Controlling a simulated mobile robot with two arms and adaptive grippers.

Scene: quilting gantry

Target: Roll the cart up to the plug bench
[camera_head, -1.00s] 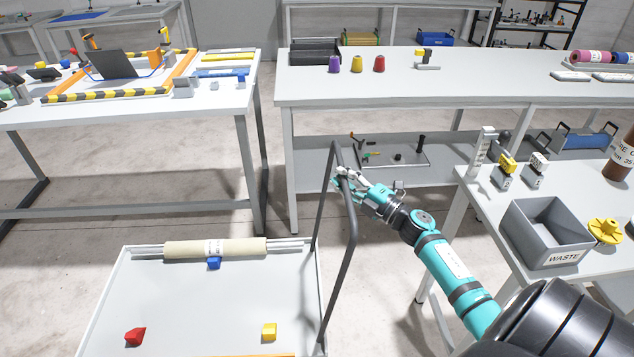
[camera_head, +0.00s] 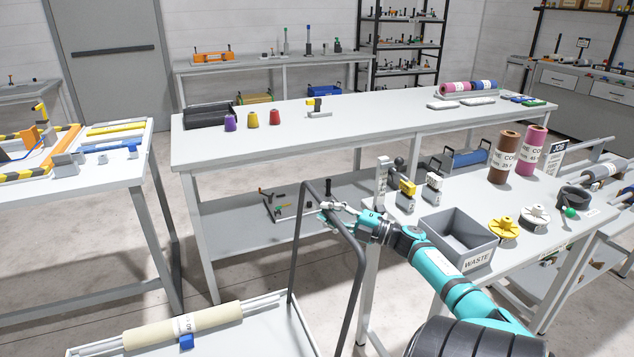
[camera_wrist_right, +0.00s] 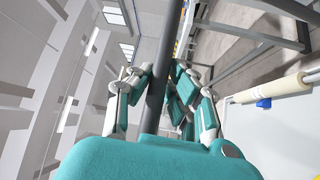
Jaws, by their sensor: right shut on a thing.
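The cart has a pale flat tray (camera_head: 262,335) at the bottom of the head view, partly cut off, and a dark grey upright handle (camera_head: 356,290). My right gripper (camera_head: 332,212) is shut on the handle near its top bar. The right wrist view shows its fingers (camera_wrist_right: 156,95) around the dark bar. The bench at right (camera_head: 532,246), with a yellow plug (camera_head: 503,229) and a white plug (camera_head: 535,215) on top, looks like the plug bench. The cart stands left of it, and my arm covers part of its near side. My left gripper is out of view.
A grey waste bin (camera_head: 459,238) and brown (camera_head: 503,156) and pink (camera_head: 533,150) cores stand on the right bench. A long table (camera_head: 290,141) stands behind the cart. Another table (camera_head: 110,182) is at left. A roll (camera_head: 183,325) lies on the cart. Bare floor shows between the tables.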

